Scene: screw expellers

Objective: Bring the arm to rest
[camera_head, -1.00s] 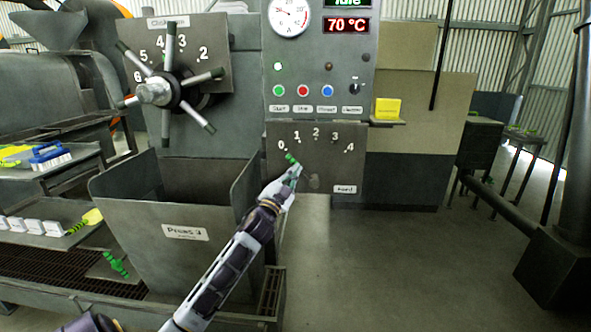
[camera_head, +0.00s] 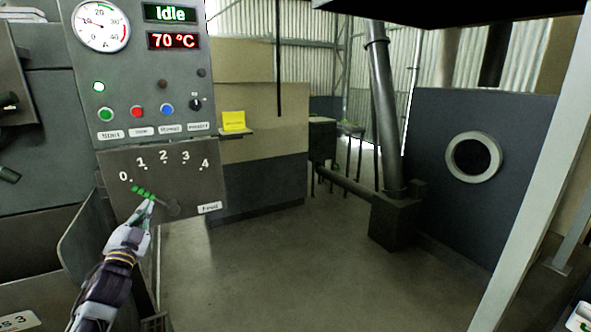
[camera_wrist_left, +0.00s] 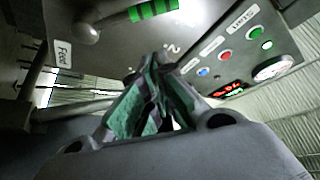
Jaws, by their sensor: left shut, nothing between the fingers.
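My left gripper (camera_head: 149,204) is shut and empty, in front of the feed panel (camera_head: 200,180) at the left of the head view. The feed lever (camera_head: 143,193), with green bands, points up-left toward the 0 of the scale. In the head view the fingertips overlap the lever's lower edge. In the left wrist view the shut fingers (camera_wrist_left: 157,75) point at the panel, and the banded lever (camera_wrist_left: 153,11) shows beyond them with a visible gap. My right gripper is not in view.
Above the feed panel are buttons (camera_head: 137,112), a gauge (camera_head: 102,25) and displays reading Idle and 70 °C. A yellow note (camera_head: 233,121) stands on a small shelf. A grey hopper wall (camera_head: 85,225) is beside my left arm. The floor (camera_head: 270,260) is clear in the middle.

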